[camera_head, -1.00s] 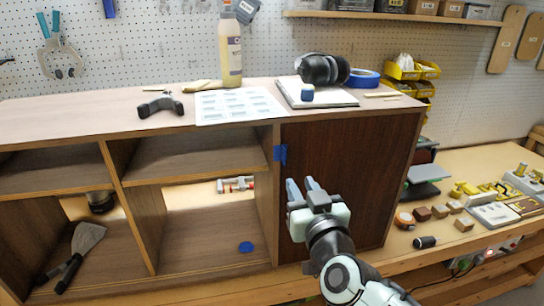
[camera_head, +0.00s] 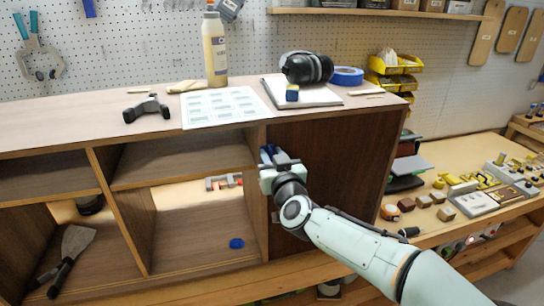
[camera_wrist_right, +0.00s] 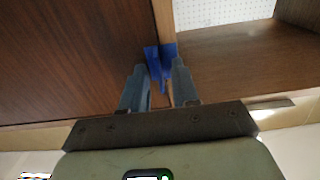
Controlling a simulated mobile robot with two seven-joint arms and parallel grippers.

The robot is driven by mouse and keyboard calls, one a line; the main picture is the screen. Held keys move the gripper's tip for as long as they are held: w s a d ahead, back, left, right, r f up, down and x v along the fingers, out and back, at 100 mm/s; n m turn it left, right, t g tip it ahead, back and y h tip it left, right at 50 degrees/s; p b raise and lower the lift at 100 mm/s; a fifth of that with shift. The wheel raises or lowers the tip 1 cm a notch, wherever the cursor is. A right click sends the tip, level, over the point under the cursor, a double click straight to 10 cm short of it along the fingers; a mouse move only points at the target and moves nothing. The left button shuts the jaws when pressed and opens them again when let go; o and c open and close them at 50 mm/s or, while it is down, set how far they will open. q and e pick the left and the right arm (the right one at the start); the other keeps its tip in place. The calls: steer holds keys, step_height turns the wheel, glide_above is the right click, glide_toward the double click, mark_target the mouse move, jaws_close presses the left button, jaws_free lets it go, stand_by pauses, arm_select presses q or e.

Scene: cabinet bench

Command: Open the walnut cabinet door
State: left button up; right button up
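The walnut cabinet door (camera_head: 345,170) is the dark panel at the right of the cabinet, and it looks shut. A blue tab (camera_wrist_right: 160,62) sits at its left edge, beside the pale divider post. In the head view the tab is mostly hidden by my right gripper (camera_head: 270,153). In the right wrist view my right gripper (camera_wrist_right: 160,84) is open, with its two fingers apart and the tab between and just beyond their tips. I cannot tell whether a finger touches the tab. My left gripper is not in view.
Open shelves (camera_head: 200,225) lie left of the door, with a blue round piece (camera_head: 237,243) and a scraper (camera_head: 70,255) inside. Ear muffs (camera_head: 307,68), a bottle (camera_head: 215,48) and a paper sheet (camera_head: 222,107) are on the cabinet top. Small blocks (camera_head: 438,197) lie on the bench at right.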

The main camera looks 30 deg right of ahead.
jaws_close()
stand_by(1.4)
